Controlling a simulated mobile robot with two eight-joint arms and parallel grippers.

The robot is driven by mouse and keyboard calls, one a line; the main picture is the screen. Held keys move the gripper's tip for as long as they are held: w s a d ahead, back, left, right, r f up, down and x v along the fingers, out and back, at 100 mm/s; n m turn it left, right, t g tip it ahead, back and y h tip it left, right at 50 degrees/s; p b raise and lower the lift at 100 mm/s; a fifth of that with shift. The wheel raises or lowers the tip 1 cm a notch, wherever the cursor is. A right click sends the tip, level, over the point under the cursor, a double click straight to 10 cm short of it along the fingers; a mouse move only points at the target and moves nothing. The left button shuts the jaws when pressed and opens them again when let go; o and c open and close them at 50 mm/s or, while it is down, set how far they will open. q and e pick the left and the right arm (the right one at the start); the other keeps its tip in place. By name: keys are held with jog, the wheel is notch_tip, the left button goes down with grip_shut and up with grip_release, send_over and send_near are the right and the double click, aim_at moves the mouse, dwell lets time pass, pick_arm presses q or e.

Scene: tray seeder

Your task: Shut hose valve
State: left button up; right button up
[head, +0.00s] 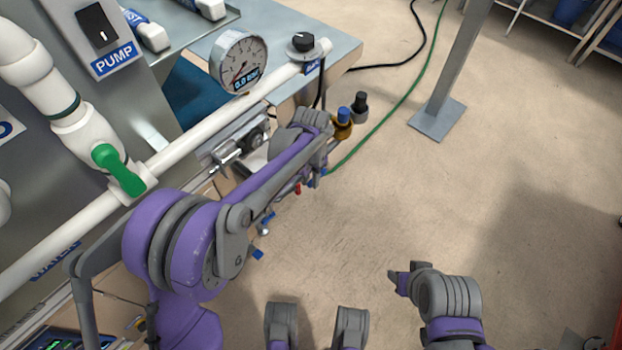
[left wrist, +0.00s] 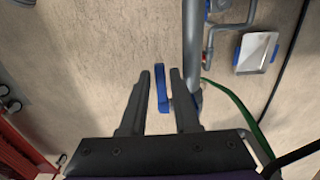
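The hose valve's blue lever (left wrist: 161,88) shows in the left wrist view. It stands between the two fingers of my left gripper (left wrist: 160,76), with visible gaps beside it. The left gripper is open and does not appear to grip the lever. In the head view my left arm reaches past the bench edge, and its gripper (head: 318,172) is small and partly hidden behind the wrist, so the valve is hard to make out there.
A green hose (head: 385,125) runs along the floor from near my left gripper. White piping (head: 205,125) with a green-handled valve (head: 118,168), a gauge (head: 238,62) and a pump switch (head: 97,27) lines the bench. A grey post (head: 455,65) stands beyond. The middle floor is clear.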

pick_arm(q)
jog(key=shift+f, duration=0.35)
grip_shut()
